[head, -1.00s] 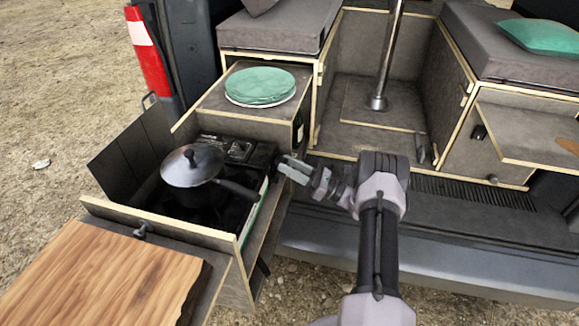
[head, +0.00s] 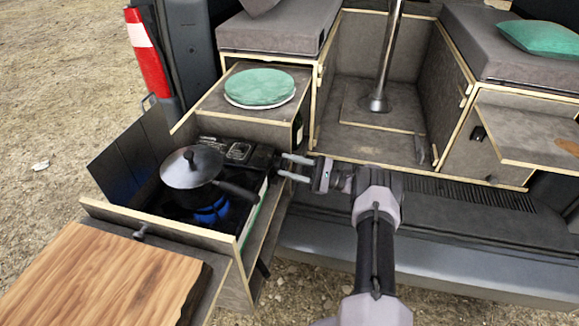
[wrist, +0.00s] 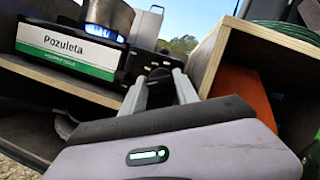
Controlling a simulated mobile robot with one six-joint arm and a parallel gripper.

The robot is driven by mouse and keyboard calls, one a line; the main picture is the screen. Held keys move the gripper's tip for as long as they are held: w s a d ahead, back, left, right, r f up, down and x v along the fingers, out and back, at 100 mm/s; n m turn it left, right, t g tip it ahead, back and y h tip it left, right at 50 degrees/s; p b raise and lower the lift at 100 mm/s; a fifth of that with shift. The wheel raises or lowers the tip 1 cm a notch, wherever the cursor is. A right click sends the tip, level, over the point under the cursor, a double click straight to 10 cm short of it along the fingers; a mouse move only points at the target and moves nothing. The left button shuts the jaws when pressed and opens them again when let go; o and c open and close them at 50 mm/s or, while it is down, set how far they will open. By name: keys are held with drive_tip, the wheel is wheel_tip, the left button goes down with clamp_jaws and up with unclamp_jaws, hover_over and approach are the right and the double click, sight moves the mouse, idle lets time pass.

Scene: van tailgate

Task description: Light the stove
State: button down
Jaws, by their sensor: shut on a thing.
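The black stove (head: 262,158) sits in the pull-out box at the left, with a dark lidded pot (head: 190,170) on it. A blue flame (head: 211,213) burns under the pot; it also shows in the wrist view (wrist: 101,31). My gripper (head: 283,166) is at the stove's right end. In the wrist view its two fingers are on either side of a dark round knob (wrist: 159,88) on the stove's front, and it is shut on the knob. The knob is hidden in the head view.
A wooden board (head: 95,280) lies in front of the box. Green plates (head: 260,87) sit on the cabinet behind the stove. The wrist view shows a white and green "Pozuleta" label (wrist: 75,50) and an orange thing (wrist: 245,90) inside the cabinet. The van floor at right is clear.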

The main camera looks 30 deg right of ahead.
drive_tip(key=shift+n, duration=0.3)
drive_tip(key=c, duration=0.9)
unclamp_jaws()
drive_tip(key=shift+c, duration=0.2)
